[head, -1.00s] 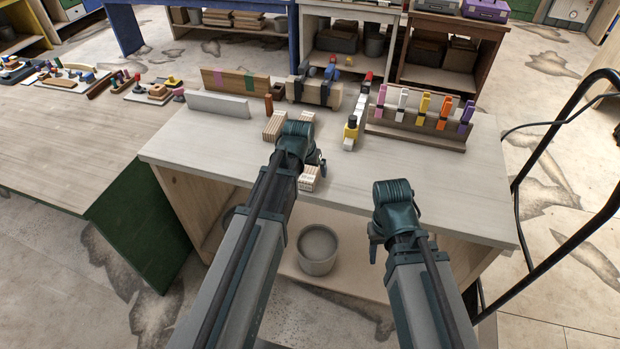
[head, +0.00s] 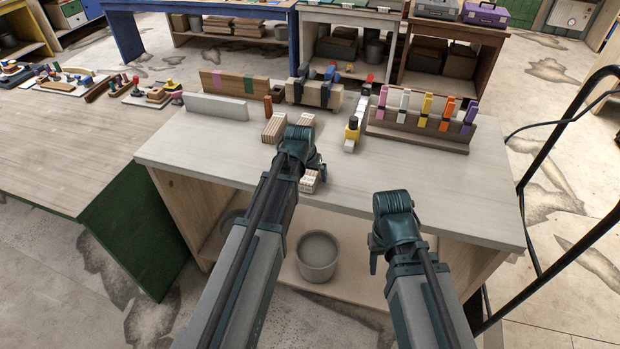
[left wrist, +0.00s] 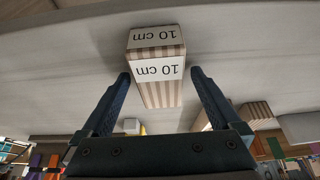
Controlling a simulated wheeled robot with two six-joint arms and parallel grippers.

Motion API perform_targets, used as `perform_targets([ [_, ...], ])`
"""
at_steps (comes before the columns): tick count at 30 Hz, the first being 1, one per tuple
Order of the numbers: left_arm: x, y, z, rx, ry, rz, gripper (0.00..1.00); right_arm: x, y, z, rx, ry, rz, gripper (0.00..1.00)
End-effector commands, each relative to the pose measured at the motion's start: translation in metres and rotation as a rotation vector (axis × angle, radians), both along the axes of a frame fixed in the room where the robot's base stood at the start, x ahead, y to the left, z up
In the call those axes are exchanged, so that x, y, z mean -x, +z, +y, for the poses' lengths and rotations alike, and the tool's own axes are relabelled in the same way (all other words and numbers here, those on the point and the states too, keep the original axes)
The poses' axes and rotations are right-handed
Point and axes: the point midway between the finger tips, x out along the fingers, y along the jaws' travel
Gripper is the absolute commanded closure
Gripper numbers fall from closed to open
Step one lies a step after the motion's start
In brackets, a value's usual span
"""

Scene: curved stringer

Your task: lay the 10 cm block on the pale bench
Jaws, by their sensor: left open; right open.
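The 10 cm block (head: 309,182) is a small striped wooden block with white labelled faces. It is near the front edge of the pale bench (head: 440,185), partly hidden by my left gripper (head: 312,172). In the left wrist view the 10 cm block (left wrist: 157,68) shows its "10 cm" labels upside down. The fingers of my left gripper (left wrist: 158,76) are apart, one on each side of its near end, with small gaps showing. My right gripper (head: 376,255) is open and empty, low in front of the bench's front edge; its fingers are mostly hidden.
More striped blocks (head: 273,128) stand behind the left gripper. A grey board (head: 216,107), a rack of coloured clips (head: 418,128) and a yellow-and-white item (head: 352,130) stand further back. A bucket (head: 318,255) is on the lower shelf. The bench's right front is clear.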

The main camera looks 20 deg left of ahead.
Motion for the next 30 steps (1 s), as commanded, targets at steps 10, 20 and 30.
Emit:
perform_targets([
  [10, 0.0001, -0.0022, 0.0000, 0.000, 0.000, 0.000, 0.03, 0.0000, -0.0021, 0.0000, 0.000, 0.000, 0.000, 0.50],
  [20, 0.0000, -0.0022, 0.0001, 0.000, 0.000, 0.000, 0.51, 0.0000, -0.0021, 0.0000, 0.000, 0.000, 0.000, 0.50],
  [30, -0.0001, -0.0020, 0.0001, 0.000, 0.000, 0.000, 1.00, 0.0000, -0.0021, 0.0000, 0.000, 0.000, 0.000, 0.50],
])
